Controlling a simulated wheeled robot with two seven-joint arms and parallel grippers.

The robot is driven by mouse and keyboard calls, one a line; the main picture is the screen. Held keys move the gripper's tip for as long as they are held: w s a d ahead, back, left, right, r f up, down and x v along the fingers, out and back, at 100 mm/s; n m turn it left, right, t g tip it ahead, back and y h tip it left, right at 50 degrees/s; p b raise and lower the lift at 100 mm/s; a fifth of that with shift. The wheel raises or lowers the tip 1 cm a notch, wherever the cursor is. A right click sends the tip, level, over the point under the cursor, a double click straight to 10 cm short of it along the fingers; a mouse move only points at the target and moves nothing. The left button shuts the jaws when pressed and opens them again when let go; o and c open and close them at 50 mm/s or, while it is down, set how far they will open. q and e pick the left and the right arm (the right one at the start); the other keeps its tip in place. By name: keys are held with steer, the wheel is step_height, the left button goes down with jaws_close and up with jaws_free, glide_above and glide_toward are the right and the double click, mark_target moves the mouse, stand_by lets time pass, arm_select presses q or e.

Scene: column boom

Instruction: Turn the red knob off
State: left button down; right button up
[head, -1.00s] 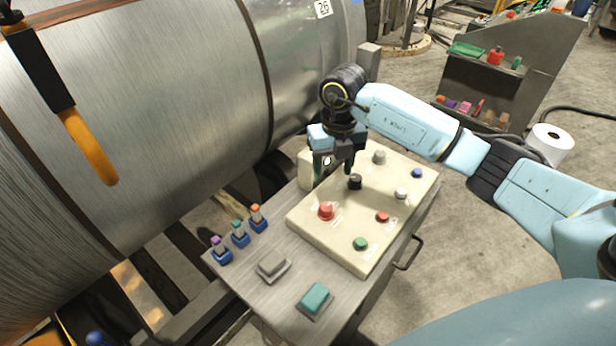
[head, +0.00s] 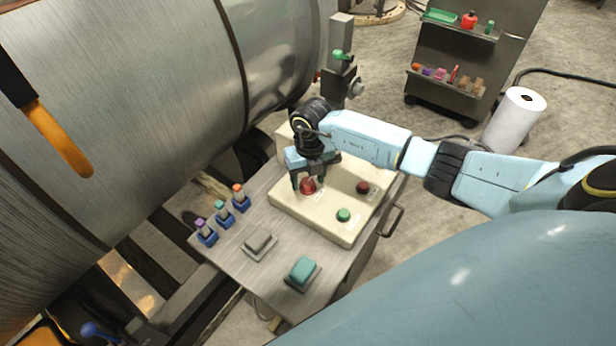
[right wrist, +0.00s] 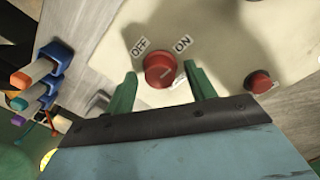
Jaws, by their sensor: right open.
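The red knob (head: 308,187) stands on the cream control panel (head: 330,222). In the right wrist view the round red knob (right wrist: 160,70) has an OFF label (right wrist: 139,47) at its upper left and an ON label (right wrist: 182,44) at its upper right. My right gripper (head: 309,182) is open over the knob. In the right wrist view its two green fingers (right wrist: 162,88) stand on either side of the knob, with gaps visible, so it is not gripped. Which way the knob points is hard to tell. My left gripper is not in view.
A smaller red button (head: 362,188) and a green button (head: 344,215) sit on the panel nearby.

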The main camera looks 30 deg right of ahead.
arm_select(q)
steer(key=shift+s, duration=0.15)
arm_select(e)
steer(key=shift+c, duration=0.8)
steer(key=c, duration=0.8)
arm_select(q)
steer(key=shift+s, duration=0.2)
